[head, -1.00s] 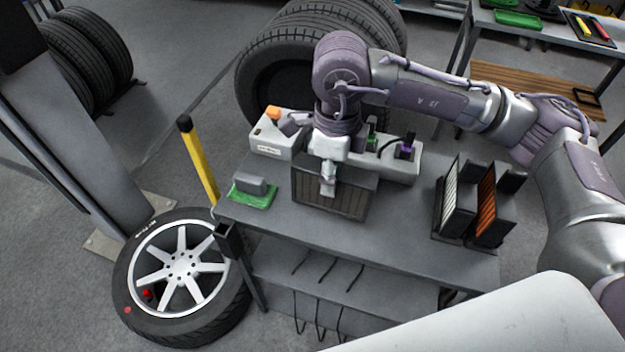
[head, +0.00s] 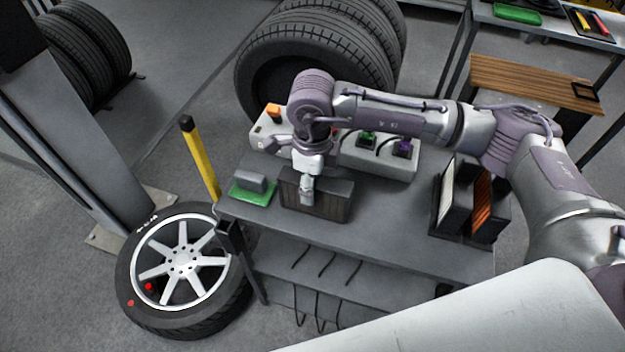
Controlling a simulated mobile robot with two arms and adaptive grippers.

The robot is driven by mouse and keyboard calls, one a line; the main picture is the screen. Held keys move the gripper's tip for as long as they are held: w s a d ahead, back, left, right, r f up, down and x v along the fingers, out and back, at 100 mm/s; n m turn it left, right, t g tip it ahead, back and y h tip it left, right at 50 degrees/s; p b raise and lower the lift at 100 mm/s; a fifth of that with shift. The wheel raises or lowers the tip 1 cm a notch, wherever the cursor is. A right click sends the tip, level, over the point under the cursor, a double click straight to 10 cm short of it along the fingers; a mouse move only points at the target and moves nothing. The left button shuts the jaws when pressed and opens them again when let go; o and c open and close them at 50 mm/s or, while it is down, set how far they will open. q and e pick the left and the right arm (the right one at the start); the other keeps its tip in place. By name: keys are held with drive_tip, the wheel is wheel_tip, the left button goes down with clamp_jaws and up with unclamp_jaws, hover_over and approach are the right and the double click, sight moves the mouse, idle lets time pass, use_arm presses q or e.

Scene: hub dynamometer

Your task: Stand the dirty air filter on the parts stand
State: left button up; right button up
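The dirty air filter is a dark, ribbed rectangular panel (head: 330,197), held upright on its long edge. My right gripper (head: 307,188) is at its top edge from above. One finger shows over the near face; the far finger is hidden, and the gripper appears shut on the filter. The grey table (head: 385,220), apparently the parts stand, is directly below. The filter's lower edge is at or just above its top; I cannot tell if it touches. My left gripper is not in view.
A green tray with a grey block (head: 252,189) is close left of the filter. A power strip (head: 380,157) lies behind. A black rack with white and orange panels (head: 468,205) stands right; the tabletop between is clear. A wheel (head: 182,272) is left of the table.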

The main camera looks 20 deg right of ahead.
drive_tip(key=shift+r, duration=0.1)
wheel_tip(320, 180, up, 12)
drive_tip(key=shift+f+b, duration=0.1)
drive_tip(key=shift+b, duration=1)
